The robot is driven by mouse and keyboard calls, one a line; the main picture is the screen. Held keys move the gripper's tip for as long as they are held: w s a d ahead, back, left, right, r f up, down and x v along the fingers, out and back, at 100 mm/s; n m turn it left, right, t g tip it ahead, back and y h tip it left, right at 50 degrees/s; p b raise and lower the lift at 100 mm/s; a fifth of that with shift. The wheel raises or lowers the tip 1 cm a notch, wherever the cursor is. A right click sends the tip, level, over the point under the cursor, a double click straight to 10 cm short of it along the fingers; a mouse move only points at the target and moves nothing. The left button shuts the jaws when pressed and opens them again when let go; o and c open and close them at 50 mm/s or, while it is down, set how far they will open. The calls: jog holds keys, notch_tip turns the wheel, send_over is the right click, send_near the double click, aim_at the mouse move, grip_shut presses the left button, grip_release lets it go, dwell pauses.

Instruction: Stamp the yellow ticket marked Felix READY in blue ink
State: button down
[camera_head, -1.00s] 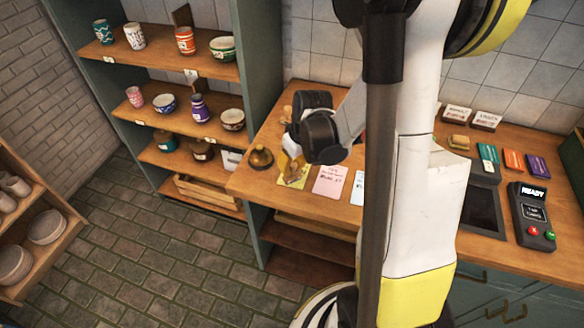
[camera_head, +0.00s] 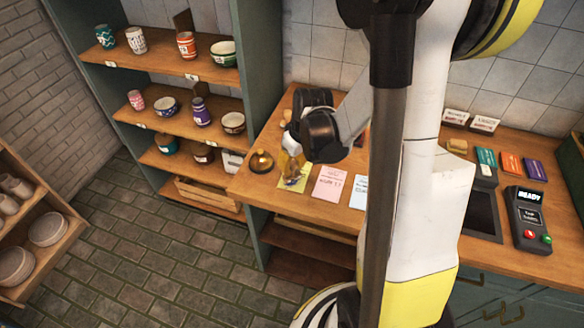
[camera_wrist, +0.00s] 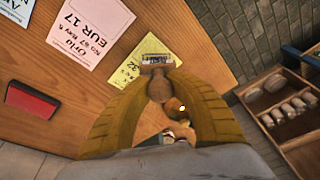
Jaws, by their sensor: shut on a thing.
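My gripper (camera_wrist: 160,92) is shut on a stamp with a rounded wooden handle (camera_wrist: 160,88). The stamp's light head, with small lettering (camera_wrist: 157,60), points at the yellow ticket (camera_wrist: 128,74). In the head view my gripper (camera_head: 291,150) is over the yellow ticket (camera_head: 293,184), at the counter's left end. The stamp covers part of the ticket; "32" shows, but I cannot read a name. I cannot tell whether the stamp touches it or whether a mark lies beneath. The stamp terminal (camera_head: 530,215) at the right shows READY.
A brass bell (camera_head: 261,162) stands to the left. Teal (camera_head: 486,158), orange (camera_head: 510,163) and purple (camera_head: 534,169) pads lie at the right. Pottery shelves stand left.

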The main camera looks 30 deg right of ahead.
jog(key=shift+w+p+v, duration=0.25)
jog(key=shift+p+v, duration=0.5)
jog(key=shift+v, duration=0.4)
jog(key=shift+w+p+v, duration=0.25)
jog(key=shift+p+v, duration=0.5)
jog(key=shift+v, duration=0.4)
jog(key=shift+a, duration=0.15)
